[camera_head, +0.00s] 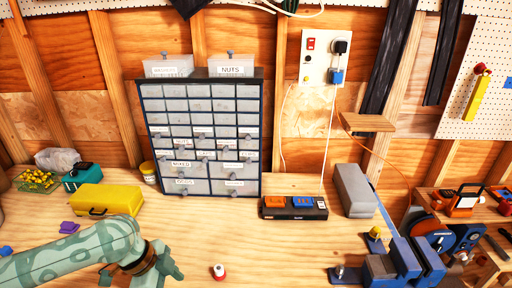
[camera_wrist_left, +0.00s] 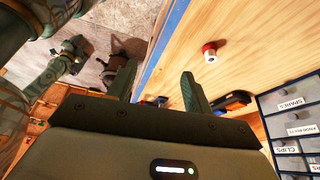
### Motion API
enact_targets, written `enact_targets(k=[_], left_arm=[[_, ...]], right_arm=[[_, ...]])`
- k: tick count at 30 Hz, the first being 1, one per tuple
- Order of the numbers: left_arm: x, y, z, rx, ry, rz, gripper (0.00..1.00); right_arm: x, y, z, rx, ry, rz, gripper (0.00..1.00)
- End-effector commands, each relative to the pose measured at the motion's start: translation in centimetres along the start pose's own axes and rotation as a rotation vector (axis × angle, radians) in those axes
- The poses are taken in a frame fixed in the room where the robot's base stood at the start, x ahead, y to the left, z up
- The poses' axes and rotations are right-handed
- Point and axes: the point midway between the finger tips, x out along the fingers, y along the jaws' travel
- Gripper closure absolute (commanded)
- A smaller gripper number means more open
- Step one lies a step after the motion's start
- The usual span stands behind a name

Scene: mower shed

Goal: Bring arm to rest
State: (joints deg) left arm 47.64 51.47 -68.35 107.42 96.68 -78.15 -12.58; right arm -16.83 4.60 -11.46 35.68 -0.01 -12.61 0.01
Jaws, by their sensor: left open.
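My left arm comes in from the left in the head view, low over the front of the wooden bench (camera_head: 270,235). Its gripper (camera_head: 172,268) is near the bottom edge, partly hidden by the wrist. In the left wrist view the two fingers of the left gripper (camera_wrist_left: 158,88) stand apart with nothing between them, so it is open and empty. A small red and white spool-like item (camera_head: 219,271) stands on the bench to the right of the gripper, apart from it. It also shows in the left wrist view (camera_wrist_left: 210,52).
A drawer cabinet (camera_head: 202,137) stands against the wall. A yellow case (camera_head: 106,200) and purple piece (camera_head: 69,227) lie left. A dark charger (camera_head: 293,208), grey box (camera_head: 354,189) and blue vise (camera_head: 405,262) are right. The middle of the bench is mostly clear.

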Motion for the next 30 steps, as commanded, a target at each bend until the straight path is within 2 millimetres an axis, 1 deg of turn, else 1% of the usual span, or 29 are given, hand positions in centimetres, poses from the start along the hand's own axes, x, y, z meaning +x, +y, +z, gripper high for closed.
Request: enact_targets(k=[1, 3, 9, 14, 18, 21, 23, 25, 26, 29, 30], left_arm=[[0.1, 0.2, -0.1, 0.004, 0.002, 0.000, 0.49], [0.8, 0.6, -0.7, 0.023, 0.007, -0.008, 0.49], [2.2, 1.5, -2.5, 0.075, 0.023, -0.045, 0.49], [3.4, 2.6, -4.4, 0.112, 0.051, -0.095, 0.49], [4.3, 3.6, -6.4, 0.131, 0.087, -0.175, 0.49], [4.5, 4.2, -7.7, 0.114, 0.117, -0.257, 0.49], [4.4, 4.5, -8.2, 0.085, 0.131, -0.320, 0.49], [3.8, 4.6, -8.2, 0.022, 0.139, -0.412, 0.49], [3.5, 4.7, -7.8, -0.015, 0.134, -0.455, 0.49], [1.9, 5.0, -4.8, -0.173, 0.078, -0.604, 0.49], [1.2, 5.2, -3.0, -0.238, 0.040, -0.656, 0.49]], right_arm=[[0.0, 0.1, -0.5, 0.000, 0.008, 0.002, 0.64], [0.0, 0.2, -0.6, 0.001, 0.009, 0.002, 0.64], [-0.1, -0.3, 1.1, 0.000, -0.015, -0.004, 0.64], [0.0, -0.1, 0.5, 0.000, -0.008, -0.002, 0.64], [0.0, -0.1, 0.2, 0.000, -0.004, -0.001, 0.64], [0.0, -0.1, 0.4, 0.000, -0.006, -0.002, 0.64], [-0.1, -0.2, 0.6, 0.000, -0.009, -0.002, 0.64], [-0.1, -0.2, 0.7, 0.000, -0.010, -0.003, 0.64], [-0.1, -0.2, 0.7, 0.000, -0.010, -0.003, 0.64], [-0.1, -0.2, 0.7, 0.000, -0.010, -0.003, 0.64], [-0.1, -0.2, 0.7, 0.000, -0.010, -0.003, 0.64]])
